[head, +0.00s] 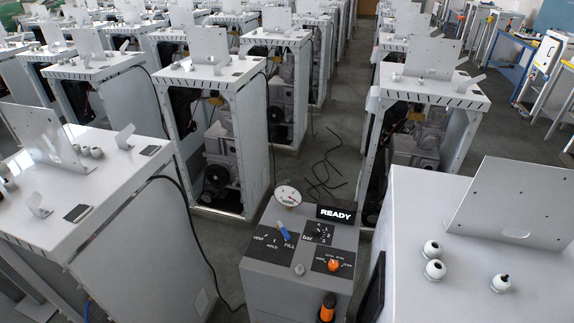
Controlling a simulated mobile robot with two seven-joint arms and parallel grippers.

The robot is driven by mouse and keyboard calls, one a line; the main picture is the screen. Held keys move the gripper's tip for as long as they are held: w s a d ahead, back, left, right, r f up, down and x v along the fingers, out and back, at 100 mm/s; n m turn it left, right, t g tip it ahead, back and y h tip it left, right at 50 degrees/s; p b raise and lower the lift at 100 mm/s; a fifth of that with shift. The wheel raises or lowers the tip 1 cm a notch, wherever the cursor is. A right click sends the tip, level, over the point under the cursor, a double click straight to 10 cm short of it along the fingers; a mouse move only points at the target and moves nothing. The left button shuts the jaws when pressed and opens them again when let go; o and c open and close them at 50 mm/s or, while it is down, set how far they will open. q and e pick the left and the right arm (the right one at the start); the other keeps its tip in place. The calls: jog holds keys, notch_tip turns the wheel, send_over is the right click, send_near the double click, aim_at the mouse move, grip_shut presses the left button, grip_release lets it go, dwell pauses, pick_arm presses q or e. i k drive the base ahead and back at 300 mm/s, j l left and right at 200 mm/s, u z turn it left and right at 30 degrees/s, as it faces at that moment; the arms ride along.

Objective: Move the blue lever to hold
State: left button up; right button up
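The blue lever (283,231) stands on a black label plate (274,243) on top of a grey dispenser box (297,290) at the lower middle of the head view. The plate reads VENT at the left, HOLD in the middle and FILL at the right. The lever slants, and its lower end is nearest the word FILL. Its pivot is too small to make out. Neither of my grippers shows in the head view, and nothing touches the lever.
Beside the lever are a round gauge (288,196), a READY display (336,213), a bar dial (320,232) and an orange knob (333,265). An orange-and-black handle (327,307) is at the box's front. White cabinets flank it left (130,200) and right (440,285).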

aim_at(280, 225)
jog(key=i+l+u, duration=0.25)
jog(key=i+u, duration=0.25)
jog(key=i+l+u, duration=0.8)
jog(key=l+u, duration=0.15)
jog(key=l, duration=0.15)
jog(key=i+l+u, duration=0.25)
jog(key=l+u, duration=0.2)
jog(key=l, duration=0.25)
jog(key=i+l+u, duration=0.1)
jog(key=l+u, duration=0.4)
jog(key=l, duration=0.25)
jog(key=l+u, duration=0.5)
jog(key=l, duration=0.25)
jog(key=k+l+u, duration=0.25)
jog(key=l+u, duration=0.2)
jog(key=l, duration=0.3)
jog(key=k+l+u, duration=0.3)
jog(key=l+u, duration=0.2)
jog(key=l, duration=0.25)
